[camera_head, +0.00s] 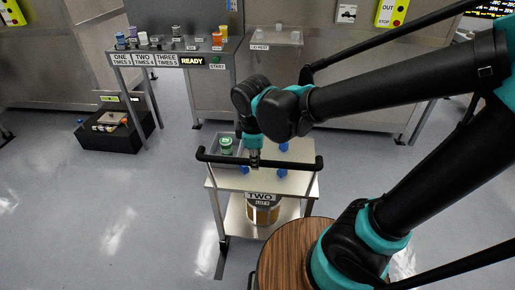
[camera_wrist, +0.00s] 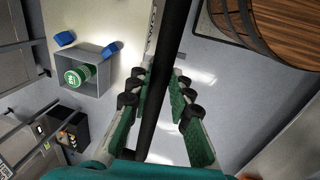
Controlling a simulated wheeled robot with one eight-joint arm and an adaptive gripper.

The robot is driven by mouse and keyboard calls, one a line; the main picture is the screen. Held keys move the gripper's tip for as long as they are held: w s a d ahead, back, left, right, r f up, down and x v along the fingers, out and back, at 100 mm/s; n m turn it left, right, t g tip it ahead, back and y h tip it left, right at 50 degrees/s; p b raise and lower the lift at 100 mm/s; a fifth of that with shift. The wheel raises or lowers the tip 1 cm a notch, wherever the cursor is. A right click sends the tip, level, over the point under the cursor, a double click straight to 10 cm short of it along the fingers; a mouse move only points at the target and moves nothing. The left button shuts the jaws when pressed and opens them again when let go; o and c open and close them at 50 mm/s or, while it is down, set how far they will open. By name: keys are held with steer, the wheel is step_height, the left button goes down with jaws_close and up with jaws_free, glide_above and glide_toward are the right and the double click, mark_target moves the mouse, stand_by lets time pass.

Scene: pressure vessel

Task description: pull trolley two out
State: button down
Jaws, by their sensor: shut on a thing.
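Trolley two (camera_head: 297,183) is a pale two-shelf trolley with a "TWO" label (camera_head: 262,198) on its front, standing in the middle of the head view. Its black handle bar (camera_head: 290,164) runs across its near side. My gripper (camera_head: 255,160) reaches down from above and is shut on this bar, left of its middle. In the wrist view the bar (camera_wrist: 165,60) passes between the two green-padded fingers (camera_wrist: 160,100). The trolley top carries a grey bin (camera_wrist: 98,84) with a green-lidded can (camera_wrist: 76,75) in it.
Blue pieces (camera_head: 283,147) sit on the trolley top. A round wooden-topped barrel (camera_head: 290,250) stands close in front on the right. A bench with cans (camera_head: 175,58) is behind left, a black crate (camera_head: 115,138) beneath it. The floor at left is clear.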

steer(key=s, duration=0.7)
steer(key=shift+a, duration=0.15)
steer(key=shift+s, duration=0.1)
steer(key=c, duration=1.4)
jaws_free()
steer(key=shift+o, duration=0.2)
step_height(320, 180, up, 12)
steer(key=s, duration=0.2)
steer(key=shift+s, duration=0.2)
steer(key=shift+f, duration=0.1)
